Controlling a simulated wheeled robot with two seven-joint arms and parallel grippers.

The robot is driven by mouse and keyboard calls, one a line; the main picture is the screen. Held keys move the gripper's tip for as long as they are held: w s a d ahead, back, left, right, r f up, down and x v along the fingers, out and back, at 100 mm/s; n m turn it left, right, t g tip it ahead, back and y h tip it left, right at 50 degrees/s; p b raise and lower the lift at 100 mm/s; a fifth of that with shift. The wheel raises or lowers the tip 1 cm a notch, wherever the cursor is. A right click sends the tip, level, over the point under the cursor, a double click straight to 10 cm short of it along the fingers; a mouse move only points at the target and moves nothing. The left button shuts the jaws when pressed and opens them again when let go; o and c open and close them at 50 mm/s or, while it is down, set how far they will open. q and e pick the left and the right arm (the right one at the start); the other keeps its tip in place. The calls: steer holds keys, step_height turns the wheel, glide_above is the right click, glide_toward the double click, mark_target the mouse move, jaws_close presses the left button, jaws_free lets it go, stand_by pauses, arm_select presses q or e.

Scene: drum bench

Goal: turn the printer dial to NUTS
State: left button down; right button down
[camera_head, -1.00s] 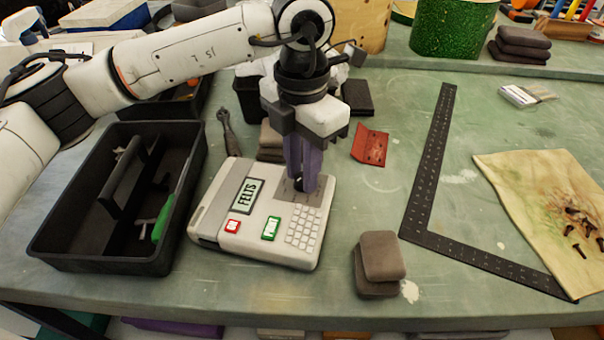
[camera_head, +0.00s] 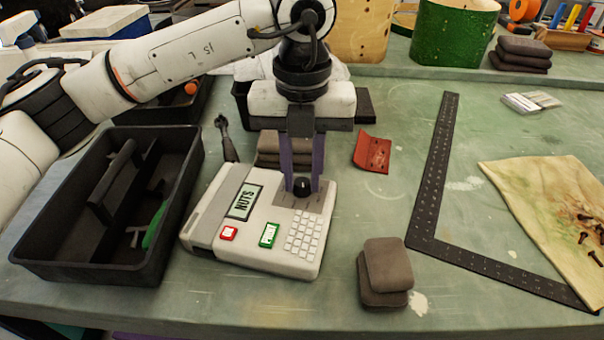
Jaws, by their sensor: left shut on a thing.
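The label printer (camera_head: 205,245) is a pale box on the bench, and its display (camera_head: 245,202) reads NUTS. It has a red button (camera_head: 228,234), a green button (camera_head: 269,235) and a white keypad (camera_head: 304,233). The black dial (camera_head: 302,187) is on the grey panel at the printer's upper right. My left gripper (camera_head: 302,182) points down over it, with one purple finger on each side, shut on the dial. My right gripper is not in view.
A black tote (camera_head: 97,270) with a handle stands close on the printer's left. Stacked grey-brown pads (camera_head: 385,262) lie to its right, and more pads (camera_head: 283,143) lie behind it. A red bracket (camera_head: 372,152) and a black square ruler (camera_head: 432,175) lie further right.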

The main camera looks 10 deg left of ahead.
mark_target(302, 182)
arm_select(q)
steer(key=shift+r+n, duration=0.1)
steer(key=shift+n, duration=0.3)
steer(key=c, duration=1.5)
jaws_free()
step_height(302, 182, up, 10)
steer(key=shift+r, duration=0.15)
